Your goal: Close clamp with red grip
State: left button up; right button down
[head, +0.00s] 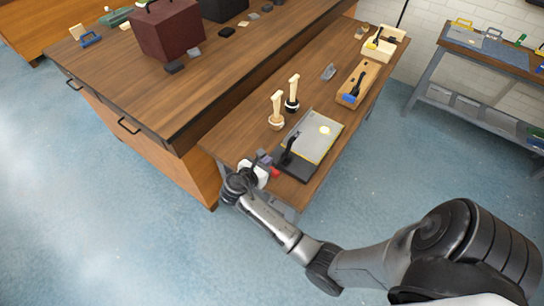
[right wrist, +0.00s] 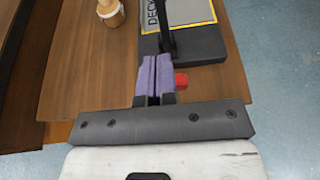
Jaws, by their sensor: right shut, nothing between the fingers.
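The red grip (head: 276,173) shows as a small red piece at the near end of the low bench, and in the right wrist view (right wrist: 181,80) it sticks out just right of my fingers. The rest of its clamp is hidden or too small to make out. My right gripper (head: 266,160) has its purple-grey fingers pressed together in the right wrist view (right wrist: 154,62). It is empty and beside the red grip; I cannot tell whether they touch. My left gripper is not in view.
A dark-based board (head: 318,140) with a black upright lever (head: 290,148) lies just beyond the gripper. Two wooden-handled tools (head: 277,108) stand left of it. A wooden plane-like block (head: 358,82) lies farther back. The higher wooden counter (head: 210,75) edges the bench on the left.

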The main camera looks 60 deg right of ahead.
aim_at(289, 144)
jog(key=b+x, duration=0.1)
jog(key=x, duration=1)
jog(key=shift+d, duration=0.15)
jog(key=shift+d+f, duration=0.2)
jog(key=shift+d, duration=0.5)
